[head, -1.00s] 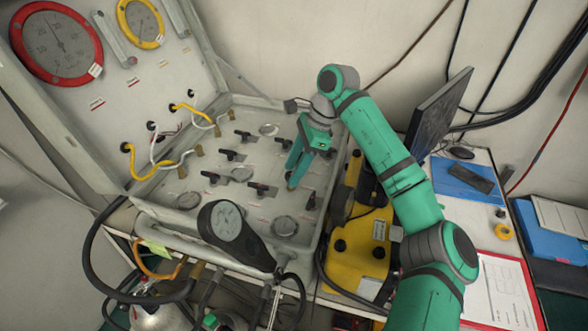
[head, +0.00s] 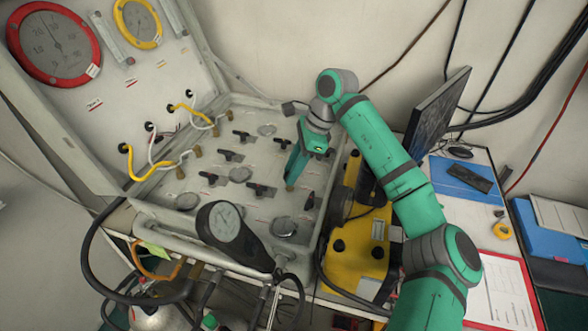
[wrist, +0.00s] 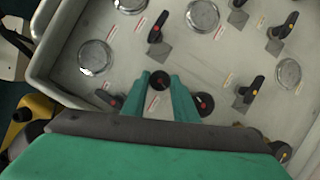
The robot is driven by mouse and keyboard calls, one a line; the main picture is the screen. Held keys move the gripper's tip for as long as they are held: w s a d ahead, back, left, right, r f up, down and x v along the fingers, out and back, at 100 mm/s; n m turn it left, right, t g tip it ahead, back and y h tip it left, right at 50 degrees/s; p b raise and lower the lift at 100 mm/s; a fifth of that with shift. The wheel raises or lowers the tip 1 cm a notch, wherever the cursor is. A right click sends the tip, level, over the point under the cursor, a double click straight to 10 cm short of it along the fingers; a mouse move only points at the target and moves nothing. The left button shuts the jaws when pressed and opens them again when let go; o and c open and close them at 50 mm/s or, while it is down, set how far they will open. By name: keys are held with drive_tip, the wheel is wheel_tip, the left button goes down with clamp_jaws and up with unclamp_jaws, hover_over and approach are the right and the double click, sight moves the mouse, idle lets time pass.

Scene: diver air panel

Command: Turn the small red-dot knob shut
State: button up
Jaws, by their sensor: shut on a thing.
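The small round black knob with a red dot (wrist: 159,83) sits between my fingertips in the wrist view. My gripper (wrist: 160,76) is shut on it, one green finger on each side. In the head view my gripper (head: 290,186) reaches down onto the right part of the panel (head: 318,172), and its fingers hide the knob there. A second small round knob with a red dot (wrist: 204,104) lies just right of my right finger in the wrist view.
A red-dot lever (wrist: 157,27) and a yellow-dot lever (wrist: 249,91) stand near my fingers. Several round gauges, one here (wrist: 95,57), are set in the panel. A handheld gauge (head: 226,222) rises at the front edge; a yellow case (head: 358,255) stands right.

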drive_tip(key=shift+d+r+m+t, duration=0.1)
drive_tip(key=shift+m+t, duration=0.2)
drive_tip(key=shift+m, duration=0.4)
drive_tip(key=m, duration=0.1)
drive_tip(key=m+t, duration=0.1)
drive_tip(key=m, duration=0.1)
drive_tip(key=m+t, duration=0.1)
drive_tip(key=m, duration=0.1)
drive_tip(key=shift+s+a+h, duration=0.25)
drive_tip(key=shift+s+h, duration=0.05)
drive_tip(key=m+t, duration=0.1)
drive_tip(key=m, duration=0.2)
drive_tip(key=shift+s+m+h, duration=0.1)
drive_tip(key=shift+m+h, duration=0.3)
drive_tip(key=shift+a+m+t+h, duration=0.15)
drive_tip(key=shift+m+h, duration=0.15)
drive_tip(key=shift+m, duration=0.5)
drive_tip(key=shift+m+t+h, duration=0.15)
drive_tip(key=shift+m+h, duration=0.15)
drive_tip(key=shift+m, duration=0.5)
drive_tip(key=o, duration=1)
